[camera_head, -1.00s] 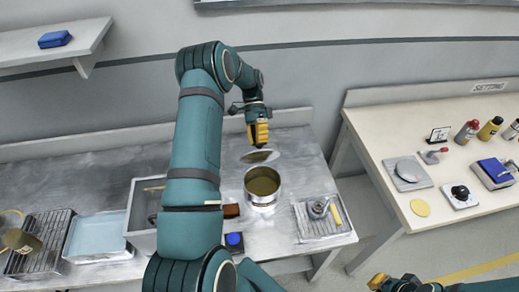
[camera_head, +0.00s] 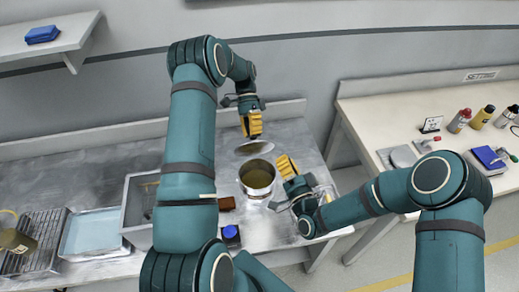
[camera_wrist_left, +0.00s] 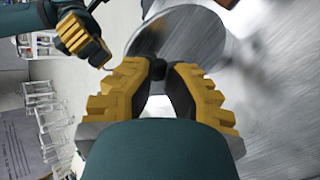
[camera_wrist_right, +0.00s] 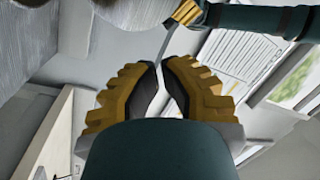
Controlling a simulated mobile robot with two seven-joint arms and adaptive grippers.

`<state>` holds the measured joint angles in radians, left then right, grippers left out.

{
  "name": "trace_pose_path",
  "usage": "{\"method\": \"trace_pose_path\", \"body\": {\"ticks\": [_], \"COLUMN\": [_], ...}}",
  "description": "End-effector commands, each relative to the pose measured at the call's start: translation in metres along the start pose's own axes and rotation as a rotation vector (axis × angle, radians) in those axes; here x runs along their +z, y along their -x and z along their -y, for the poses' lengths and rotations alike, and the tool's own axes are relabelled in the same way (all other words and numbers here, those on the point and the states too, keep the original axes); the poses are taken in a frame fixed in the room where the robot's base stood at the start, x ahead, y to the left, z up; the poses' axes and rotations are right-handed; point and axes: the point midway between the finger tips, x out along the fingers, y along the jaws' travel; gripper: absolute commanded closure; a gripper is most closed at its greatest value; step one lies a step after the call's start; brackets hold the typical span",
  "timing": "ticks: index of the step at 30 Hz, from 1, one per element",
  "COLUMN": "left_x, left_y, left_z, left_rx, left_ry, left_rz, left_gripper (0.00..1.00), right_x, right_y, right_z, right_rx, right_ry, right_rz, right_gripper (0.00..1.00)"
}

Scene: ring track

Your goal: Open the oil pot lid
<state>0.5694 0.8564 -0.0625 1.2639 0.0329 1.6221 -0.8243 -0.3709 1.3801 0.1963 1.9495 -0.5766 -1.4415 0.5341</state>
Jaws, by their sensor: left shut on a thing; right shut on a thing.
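The oil pot (camera_head: 257,178) is an open metal can with dark yellowish content, standing on the steel counter. Its round metal lid (camera_head: 254,148) is off the pot and shows just behind it. My left gripper (camera_head: 252,132) is shut on the lid's black knob, seen between the fingers in the left wrist view (camera_wrist_left: 157,68); the lid's disc (camera_wrist_left: 180,38) spreads beyond. My right gripper (camera_head: 288,165) is close to the right of the pot's rim, its fingers nearly together in the right wrist view (camera_wrist_right: 159,85).
A grey bin (camera_head: 135,210), a blue-lined tray (camera_head: 95,232) and a wire rack (camera_head: 40,240) stand left on the counter. A brown block (camera_head: 227,203) and blue-topped item (camera_head: 231,232) lie near the pot.

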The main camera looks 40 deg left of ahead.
Motion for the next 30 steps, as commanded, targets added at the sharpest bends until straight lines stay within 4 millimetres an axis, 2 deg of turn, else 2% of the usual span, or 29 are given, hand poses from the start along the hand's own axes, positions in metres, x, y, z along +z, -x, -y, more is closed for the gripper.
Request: {"method": "trace_pose_path", "body": {"ticks": [1,6,12,16,20,23,30], "left_x": [0.001,0.001,0.002,0.002,0.002,0.002,0.002], "left_y": [-0.006,-0.006,-0.006,-0.006,-0.006,-0.006,-0.006], "left_z": [0.009,0.009,0.009,0.009,0.009,0.009,0.009], "left_rx": [-0.007,-0.007,-0.007,-0.007,-0.007,-0.007,-0.007], "left_ry": [0.010,0.010,0.011,0.011,0.011,0.011,0.011], "left_rz": [0.004,0.004,0.004,0.004,0.004,0.004,0.003], "left_gripper": [1.00,1.00,1.00,1.00,1.00,1.00,1.00], "right_x": [0.019,0.057,0.083,0.088,0.087,0.084,0.074], "right_y": [0.006,0.027,0.048,0.053,0.045,0.032,-0.014], "right_z": [-0.003,-0.005,-0.006,-0.007,-0.006,-0.004,-0.001], "right_rx": [-0.019,-0.076,-0.115,-0.128,-0.134,-0.134,-0.135], "right_ry": [-0.079,-0.321,-0.504,-0.552,-0.562,-0.560,-0.558], "right_rz": [-0.019,-0.102,-0.171,-0.192,-0.197,-0.197,-0.196], "right_gripper": [1.00,1.00,1.00,1.00,1.00,1.00,1.00]}}
